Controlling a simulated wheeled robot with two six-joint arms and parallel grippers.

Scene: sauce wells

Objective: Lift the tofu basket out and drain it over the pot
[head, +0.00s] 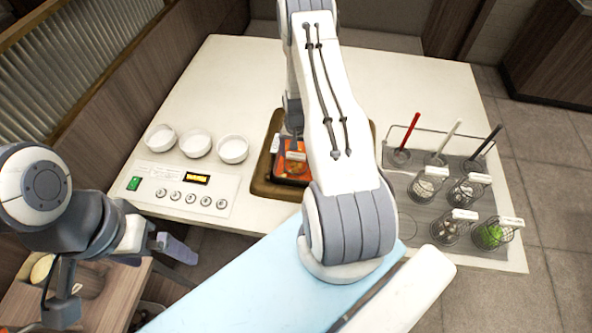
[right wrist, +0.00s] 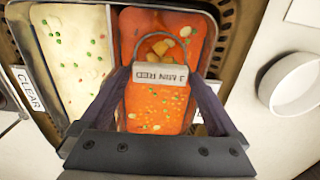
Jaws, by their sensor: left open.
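The divided pot shows in the right wrist view, with pale broth (right wrist: 68,45) on the left and red broth (right wrist: 155,105) on the right. The wire tofu basket (right wrist: 140,52) sits in the red broth with yellowish cubes inside. Its white tag (right wrist: 161,75) reads "1 MIN RED"; the tag also shows in the head view (head: 296,156). My right gripper (right wrist: 161,78) has a finger against each end of the tag. My right arm hides much of the pot in the head view. My left gripper (head: 172,247) is open and empty at the counter's front left.
Several tagged wire baskets (head: 465,188) stand in a rack at the right, with red, white and black-handled tools (head: 410,132) behind. Three white bowls (head: 196,143) and a control panel (head: 183,190) are at the left. The counter's back left is clear.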

